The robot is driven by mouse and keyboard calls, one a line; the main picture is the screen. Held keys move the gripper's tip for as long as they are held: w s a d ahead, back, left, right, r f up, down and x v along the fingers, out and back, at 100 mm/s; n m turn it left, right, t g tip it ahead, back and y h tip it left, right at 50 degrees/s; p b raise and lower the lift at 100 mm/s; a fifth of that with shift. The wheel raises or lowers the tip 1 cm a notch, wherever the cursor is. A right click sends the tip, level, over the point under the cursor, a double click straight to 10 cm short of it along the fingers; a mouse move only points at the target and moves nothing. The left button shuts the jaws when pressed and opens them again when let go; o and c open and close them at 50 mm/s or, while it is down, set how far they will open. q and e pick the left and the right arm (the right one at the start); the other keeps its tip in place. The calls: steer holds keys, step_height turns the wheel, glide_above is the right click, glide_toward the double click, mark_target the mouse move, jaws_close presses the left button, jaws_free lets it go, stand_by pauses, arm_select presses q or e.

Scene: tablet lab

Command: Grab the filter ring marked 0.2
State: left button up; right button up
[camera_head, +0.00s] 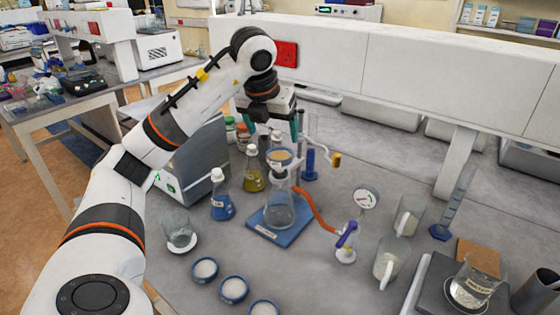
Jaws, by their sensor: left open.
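Three round blue rings with white faces lie in a slanting row on the grey bench at the lower middle: a left ring (205,270), a middle ring (233,289) and a right ring (264,308), which the bottom edge cuts. No 0.2 mark can be read on any of them. My left gripper (271,133) points down with its teal fingers apart and nothing seen between them. It is at the back, near the tan-topped funnel (279,158) on the flask, far from the rings. My right gripper is out of view.
A clear flask (279,210) stands on a blue base (264,228), with an orange hose to a gauge (366,199). Blue (221,207) and yellow (254,178) bottles stand left of it. A glass beaker (178,230) is near the rings. Pitchers (388,262) stand to the right.

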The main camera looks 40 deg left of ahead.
mark_target(279, 156)
arm_select(q)
steer(key=p+x, duration=0.1)
steer(key=x, duration=0.3)
steer(key=shift+w+a+f, duration=0.2)
steer(key=shift+f, duration=0.05)
steer(key=p+x, duration=0.1)
steer(key=x, duration=0.2)
steer(key=shift+w+f, duration=0.2)
steer(key=shift+w+a+f, duration=0.1)
steer(key=shift+f, duration=0.25)
steer(key=c, duration=1)
